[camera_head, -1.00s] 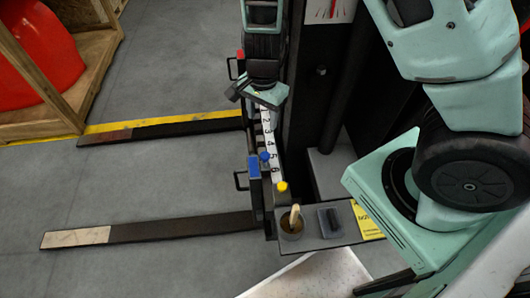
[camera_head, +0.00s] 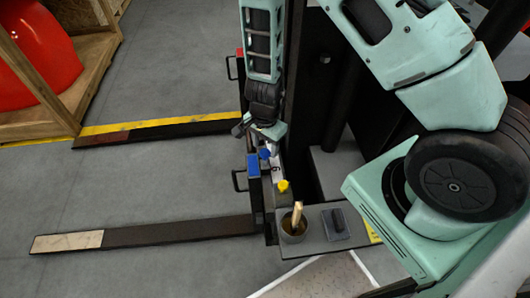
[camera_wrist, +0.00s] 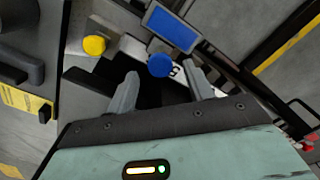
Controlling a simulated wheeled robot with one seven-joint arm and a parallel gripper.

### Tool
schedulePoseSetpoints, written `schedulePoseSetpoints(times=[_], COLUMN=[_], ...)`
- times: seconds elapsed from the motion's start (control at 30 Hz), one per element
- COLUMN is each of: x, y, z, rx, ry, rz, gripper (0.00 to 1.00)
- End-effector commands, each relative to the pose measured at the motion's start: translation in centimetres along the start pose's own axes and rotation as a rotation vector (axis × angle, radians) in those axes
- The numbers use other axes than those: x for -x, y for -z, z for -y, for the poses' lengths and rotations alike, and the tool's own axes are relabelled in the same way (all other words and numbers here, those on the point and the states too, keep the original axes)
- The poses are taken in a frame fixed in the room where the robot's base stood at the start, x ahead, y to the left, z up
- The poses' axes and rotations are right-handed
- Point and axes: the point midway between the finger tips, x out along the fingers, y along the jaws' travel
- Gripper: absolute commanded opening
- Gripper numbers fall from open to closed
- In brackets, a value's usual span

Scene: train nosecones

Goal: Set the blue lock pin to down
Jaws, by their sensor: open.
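The blue lock pin (camera_head: 265,154) has a round blue knob and stands on the fork carriage beside a blue block (camera_head: 254,166). In the wrist view the blue knob (camera_wrist: 160,65) lies just past and between my fingertips, with the blue block (camera_wrist: 172,28) beyond it. My gripper (camera_wrist: 163,82) is open and empty. In the head view my gripper (camera_head: 250,128) hangs just behind the blue pin and hides part of the number scale. I cannot tell whether the fingers touch the knob.
A yellow knob (camera_head: 284,186) stands nearer on the carriage; it also shows in the wrist view (camera_wrist: 94,45). Two forks (camera_head: 150,235) reach left over the floor. A wooden crate (camera_head: 90,75) holds a red object.

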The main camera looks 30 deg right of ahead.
Motion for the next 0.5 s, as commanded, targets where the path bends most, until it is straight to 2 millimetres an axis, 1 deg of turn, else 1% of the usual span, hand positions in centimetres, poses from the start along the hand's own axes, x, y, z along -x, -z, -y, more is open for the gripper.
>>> schedulePoseSetpoints(times=[0.03, 0.17, 0.5], x=[-0.9, -1.9, -2.2], y=[0.1, 0.0, 0.0], z=[0.0, 0.0, 0.0], rx=[-0.002, 0.0, 0.0], ry=[-0.001, 0.0, 0.001], rz=[0.001, 0.0, 0.0], gripper=[0.52, 0.52, 0.52])
